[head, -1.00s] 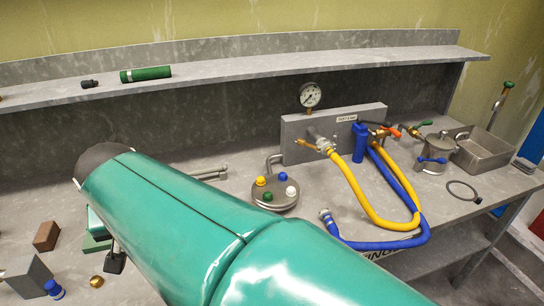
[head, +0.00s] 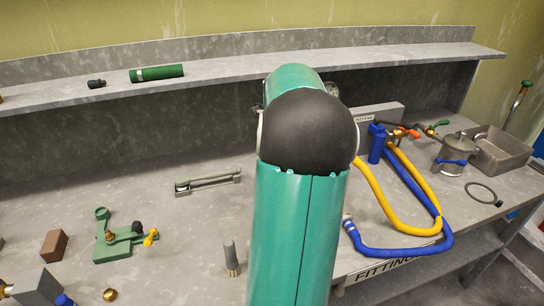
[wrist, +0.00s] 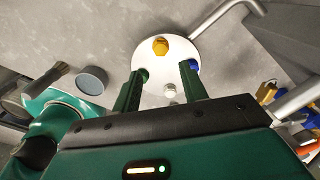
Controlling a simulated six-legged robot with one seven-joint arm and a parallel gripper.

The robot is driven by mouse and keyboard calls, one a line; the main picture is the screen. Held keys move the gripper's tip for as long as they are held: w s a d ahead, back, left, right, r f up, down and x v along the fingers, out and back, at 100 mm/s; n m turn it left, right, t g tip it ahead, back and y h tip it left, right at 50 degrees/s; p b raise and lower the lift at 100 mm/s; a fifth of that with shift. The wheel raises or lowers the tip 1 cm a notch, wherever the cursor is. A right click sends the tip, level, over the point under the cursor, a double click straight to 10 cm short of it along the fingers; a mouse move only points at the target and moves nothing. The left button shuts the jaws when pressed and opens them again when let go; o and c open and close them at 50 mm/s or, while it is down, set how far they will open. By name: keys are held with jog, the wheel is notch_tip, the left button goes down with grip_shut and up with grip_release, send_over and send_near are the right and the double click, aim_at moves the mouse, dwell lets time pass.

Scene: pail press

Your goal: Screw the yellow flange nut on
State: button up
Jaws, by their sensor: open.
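The yellow flange nut (wrist: 160,46) sits on the far part of a round pale lid (wrist: 150,62) in the wrist view. A green nut (wrist: 145,75), a blue nut (wrist: 194,67) and a white nut (wrist: 169,90) are also on this lid. My gripper (wrist: 163,71) is over the lid with its two green fingers apart and nothing held between them. The yellow nut lies beyond the fingertips. The fingers partly cover the green and blue nuts. In the head view my arm hides the lid, the nuts and the gripper.
A brush (head: 231,258) stands on the bench left of my arm. A green fixture (head: 118,242), a brown block (head: 54,246) and a grey block (head: 36,287) are farther left. Yellow (head: 395,211) and blue hoses (head: 405,195) loop at right. A grey-topped round piece (wrist: 92,80) is near the lid.

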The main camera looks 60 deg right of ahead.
jog(key=shift+s+d+f, duration=0.1)
jog(key=shift+s+f, duration=0.05)
jog(key=shift+s, duration=0.05)
notch_tip(320, 180, down, 9)
jog(key=shift+w+r, duration=0.1)
jog(key=shift+r, duration=0.05)
jog(key=shift+c, duration=0.2)
jog(key=shift+r, duration=0.1)
jog(key=c, duration=0.8)
jog(key=m, duration=0.2)
jog(key=shift+w+m, duration=0.15)
jog(key=shift+m, duration=0.25)
jog(key=m, duration=0.4)
jog(key=shift+w+m, duration=0.1)
jog(key=shift+m, duration=0.3)
jog(key=m, duration=0.5)
jog(key=shift+m, duration=0.7)
jog(key=m, duration=0.2)
jog(key=shift+m, duration=0.4)
jog(key=shift+c, duration=0.2)
jog(key=m, duration=0.2)
jog(key=shift+s+m, duration=0.25)
jog(key=shift+m, duration=0.05)
jog(key=shift+w+m, duration=0.1)
jog(key=shift+m, duration=0.2)
jog(key=o, duration=0.8)
